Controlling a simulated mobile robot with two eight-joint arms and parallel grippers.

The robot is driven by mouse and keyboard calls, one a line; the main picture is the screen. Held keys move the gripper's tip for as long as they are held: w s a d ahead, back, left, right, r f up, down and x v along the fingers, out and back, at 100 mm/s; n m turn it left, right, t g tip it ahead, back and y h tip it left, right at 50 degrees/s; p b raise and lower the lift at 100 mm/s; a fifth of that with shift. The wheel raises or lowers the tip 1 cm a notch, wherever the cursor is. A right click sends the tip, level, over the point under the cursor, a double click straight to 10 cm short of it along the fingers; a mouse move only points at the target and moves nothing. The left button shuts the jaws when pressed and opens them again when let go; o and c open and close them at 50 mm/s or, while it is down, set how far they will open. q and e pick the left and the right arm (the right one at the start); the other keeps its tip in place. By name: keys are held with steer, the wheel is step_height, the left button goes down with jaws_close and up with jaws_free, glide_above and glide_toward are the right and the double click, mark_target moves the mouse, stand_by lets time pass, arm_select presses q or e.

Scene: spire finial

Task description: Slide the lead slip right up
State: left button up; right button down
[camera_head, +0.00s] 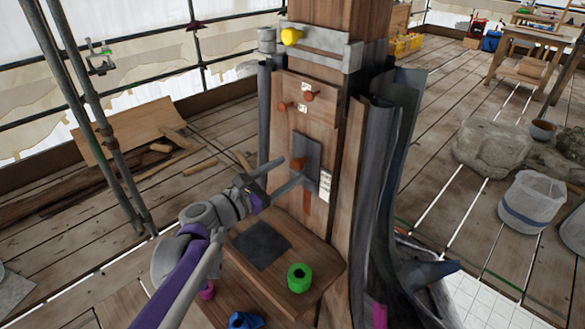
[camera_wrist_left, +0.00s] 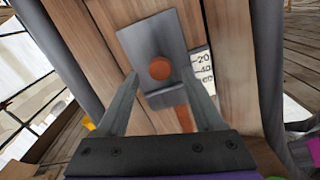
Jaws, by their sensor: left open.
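The lead slip (camera_head: 313,152) is a grey plate lying against the upright wooden post, with a rounded orange-brown knob (camera_head: 298,164) on its face. In the left wrist view the plate (camera_wrist_left: 142,42) appears tilted, and its knob (camera_wrist_left: 160,68) stands between my fingers. A white scale label (camera_head: 325,184) with numbers is beside the plate's lower right. My left gripper (camera_wrist_left: 161,74) is open, one finger on each side of the knob; I cannot tell if either finger touches it. An orange-brown strip (camera_head: 306,202) shows below the plate. My right gripper is out of view.
Two more knobs (camera_head: 309,96) with small tags sit higher on the post's board. A grey metal band with a yellow knob (camera_head: 291,36) wraps the post. A wooden ledge below holds a dark square sheet (camera_head: 261,245) and a green roll (camera_head: 299,278). Curved grey sheeting (camera_head: 385,150) flanks the right side.

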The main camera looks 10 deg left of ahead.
mark_target(301, 161)
arm_select(q)
steer(key=shift+x, duration=1.35)
jaws_close()
stand_by(0.4)
